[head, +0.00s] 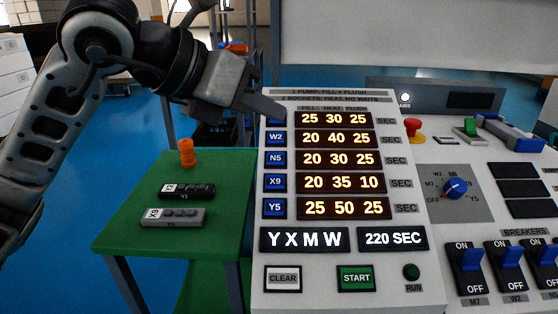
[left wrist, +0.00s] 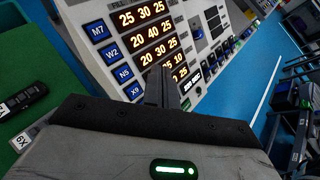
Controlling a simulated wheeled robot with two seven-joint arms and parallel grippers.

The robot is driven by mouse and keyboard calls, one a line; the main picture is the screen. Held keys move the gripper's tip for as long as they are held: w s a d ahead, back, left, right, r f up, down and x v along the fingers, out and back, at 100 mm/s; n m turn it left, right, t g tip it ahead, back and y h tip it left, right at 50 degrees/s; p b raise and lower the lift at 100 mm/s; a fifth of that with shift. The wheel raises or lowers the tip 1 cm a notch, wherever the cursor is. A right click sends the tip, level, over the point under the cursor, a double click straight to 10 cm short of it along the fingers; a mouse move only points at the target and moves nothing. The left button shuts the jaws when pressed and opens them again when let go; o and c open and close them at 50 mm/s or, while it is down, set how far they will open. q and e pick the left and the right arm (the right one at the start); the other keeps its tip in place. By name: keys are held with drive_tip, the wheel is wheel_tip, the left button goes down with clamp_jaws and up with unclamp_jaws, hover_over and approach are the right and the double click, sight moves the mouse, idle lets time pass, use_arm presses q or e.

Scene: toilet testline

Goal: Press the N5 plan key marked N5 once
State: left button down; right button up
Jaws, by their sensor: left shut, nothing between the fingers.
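The blue N5 key (head: 275,158) is in the left column of the panel, beside the row reading 20 30 25. It also shows in the left wrist view (left wrist: 123,73), uncovered. My left gripper (head: 272,108) is shut and empty; its tip covers the top key of the column in the head view. In the left wrist view its fingers (left wrist: 158,84) appear over the lit rows, to the right of the N5 and X9 keys. I cannot tell how far the tip is from the panel. My right gripper is out of view.
W2 (head: 275,136), X9 (head: 275,183) and Y5 (head: 275,208) keys neighbour N5. Below are a display (head: 304,240) reading Y X M W, CLEAR (head: 283,279) and START (head: 356,279). A green table (head: 130,222) stands left. A rotary knob (head: 455,188) and breakers lie right.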

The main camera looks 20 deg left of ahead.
sight(276, 159)
use_arm(q)
drive_tip(key=w+f+b, duration=0.1)
drive_tip(key=f, duration=0.1)
drive_tip(key=w+f+b, duration=0.1)
drive_tip(key=f+b, duration=0.2)
drive_tip(key=f, duration=0.1)
drive_tip(key=shift+w+a, duration=0.4)
drive_tip(key=shift+w+a+f+b, duration=0.1)
drive_tip(key=shift+w+f+b, duration=0.3)
drive_tip(key=shift+f+b, duration=0.2)
drive_tip(key=shift+w+f, duration=0.15)
drive_tip(key=shift+f, duration=0.05)
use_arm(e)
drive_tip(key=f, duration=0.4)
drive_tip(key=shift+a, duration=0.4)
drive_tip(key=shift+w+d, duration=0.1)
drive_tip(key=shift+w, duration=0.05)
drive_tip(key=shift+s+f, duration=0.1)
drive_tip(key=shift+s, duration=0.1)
use_arm(q)
drive_tip(key=shift+a+f+b, duration=0.1)
drive_tip(key=shift+b, duration=0.2)
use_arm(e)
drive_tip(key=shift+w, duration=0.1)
